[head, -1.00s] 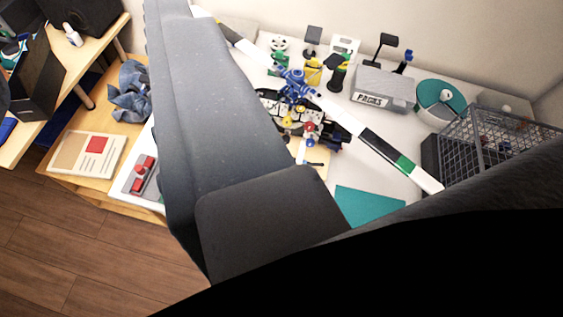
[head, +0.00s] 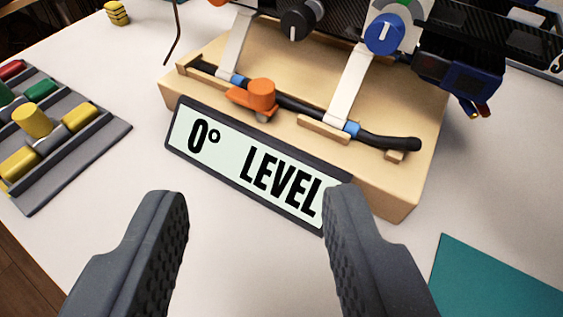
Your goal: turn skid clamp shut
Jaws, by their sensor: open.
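The skid clamp appears to be the orange knob (head: 261,94) with an orange lever beside the black skid tube (head: 296,106). The tube lies along the front of a wooden block (head: 395,188), with blue collars where white struts meet it.
A sign reading "0° LEVEL" (head: 245,165) leans at the block's front. A grey tray of coloured cylinders (head: 60,140) is at left. A teal mat (head: 490,285) is at lower right. Dark frame parts and a blue knob (head: 384,34) rise above the block.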

